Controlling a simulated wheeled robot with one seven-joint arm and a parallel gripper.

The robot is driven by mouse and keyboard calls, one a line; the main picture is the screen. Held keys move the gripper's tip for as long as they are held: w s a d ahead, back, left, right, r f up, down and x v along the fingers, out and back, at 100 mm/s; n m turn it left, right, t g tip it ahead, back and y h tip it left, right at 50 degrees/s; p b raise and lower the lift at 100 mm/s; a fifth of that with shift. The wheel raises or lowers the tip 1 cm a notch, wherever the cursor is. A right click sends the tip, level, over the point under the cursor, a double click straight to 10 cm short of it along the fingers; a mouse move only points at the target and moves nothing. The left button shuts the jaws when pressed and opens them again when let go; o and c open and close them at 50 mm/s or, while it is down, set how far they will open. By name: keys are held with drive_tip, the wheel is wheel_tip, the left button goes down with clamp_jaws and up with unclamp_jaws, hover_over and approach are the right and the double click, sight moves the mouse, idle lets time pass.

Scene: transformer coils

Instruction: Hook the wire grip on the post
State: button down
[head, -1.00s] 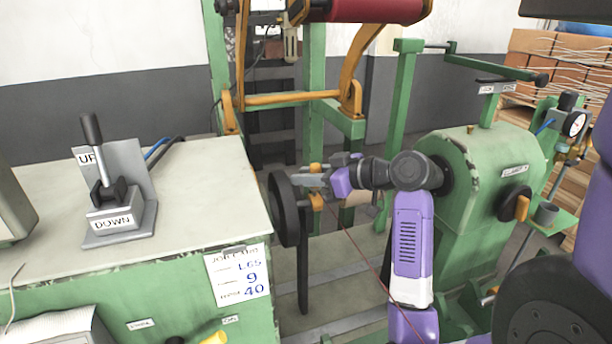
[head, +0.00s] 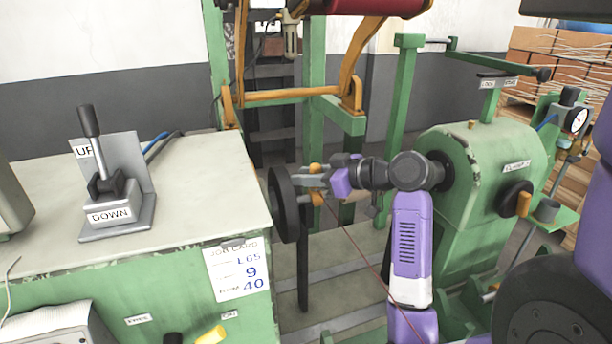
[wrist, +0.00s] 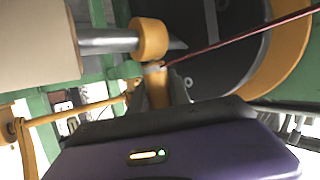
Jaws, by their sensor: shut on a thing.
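My gripper (head: 313,183) is beside the black disc in the middle of the head view, shut on the wire grip (head: 317,199), a small orange piece. In the wrist view the wire grip (wrist: 157,86) has a dark red wire at its top that runs off to the upper right. The post (wrist: 108,40) is a grey rod with an orange collar (wrist: 150,39) at its end. The wire grip is just below this collar in the picture. I cannot tell whether they touch. In the head view an orange piece (head: 315,168) shows just above the gripper.
The black disc (head: 281,204) stands close left of my gripper. The green bench (head: 130,262) with a lever box (head: 112,212) is at left. A green machine housing (head: 470,190) is at right. The red wire (head: 358,248) slants down right across my arm.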

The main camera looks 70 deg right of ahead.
drive_tip(key=c, duration=1.1)
unclamp_jaws()
drive_tip(key=shift+b+v, duration=0.5)
drive_tip(key=shift+v, duration=3.4)
